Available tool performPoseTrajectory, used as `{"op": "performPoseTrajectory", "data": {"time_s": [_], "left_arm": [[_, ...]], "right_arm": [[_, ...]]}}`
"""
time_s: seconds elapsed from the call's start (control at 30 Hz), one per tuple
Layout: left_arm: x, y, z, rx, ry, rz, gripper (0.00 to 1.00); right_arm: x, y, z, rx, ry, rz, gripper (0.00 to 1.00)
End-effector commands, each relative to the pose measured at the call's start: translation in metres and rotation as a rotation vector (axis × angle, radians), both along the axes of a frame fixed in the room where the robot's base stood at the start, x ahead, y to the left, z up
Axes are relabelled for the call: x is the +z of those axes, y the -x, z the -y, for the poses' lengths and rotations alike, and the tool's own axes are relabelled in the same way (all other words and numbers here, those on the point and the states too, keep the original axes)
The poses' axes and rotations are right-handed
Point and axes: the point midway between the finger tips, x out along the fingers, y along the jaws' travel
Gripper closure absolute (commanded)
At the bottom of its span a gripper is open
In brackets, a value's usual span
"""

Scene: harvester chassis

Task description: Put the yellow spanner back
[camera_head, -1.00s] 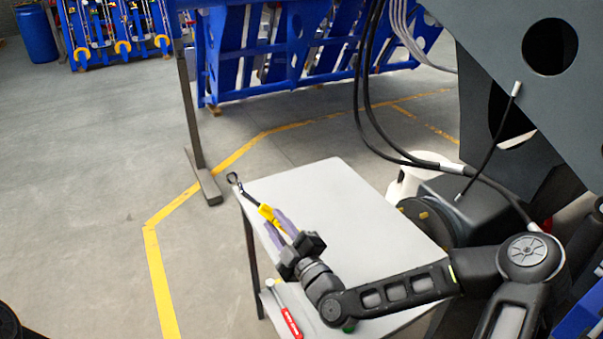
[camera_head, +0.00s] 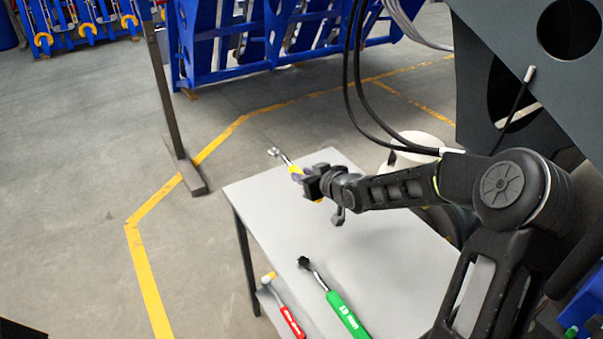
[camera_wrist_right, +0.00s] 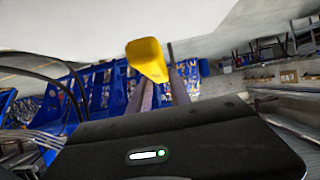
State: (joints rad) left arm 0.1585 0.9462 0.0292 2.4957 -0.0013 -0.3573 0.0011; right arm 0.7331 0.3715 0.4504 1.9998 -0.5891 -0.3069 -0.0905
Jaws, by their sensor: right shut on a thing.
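The yellow spanner (camera_head: 294,170) is in my right gripper (camera_head: 304,180), above the far end of the grey table (camera_head: 260,205). Its silver head points up and left, out past the table's far edge. A bit of yellow handle shows below the gripper. I cannot tell the exact height above the table. My left gripper is not in view.
A green-handled tool (camera_head: 346,314) lies on the table's near part. Black cables (camera_head: 352,90) hang from the dark chassis (camera_head: 480,60) at right. The tabletop's middle is clear.

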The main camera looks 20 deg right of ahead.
Motion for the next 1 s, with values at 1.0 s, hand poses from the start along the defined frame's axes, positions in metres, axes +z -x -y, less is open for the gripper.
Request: {"op": "performPoseTrajectory", "data": {"time_s": [1.0], "left_arm": [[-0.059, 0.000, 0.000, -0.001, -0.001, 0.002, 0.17]], "right_arm": [[-0.068, 0.001, -0.001, 0.000, 0.002, -0.005, 1.00]]}}
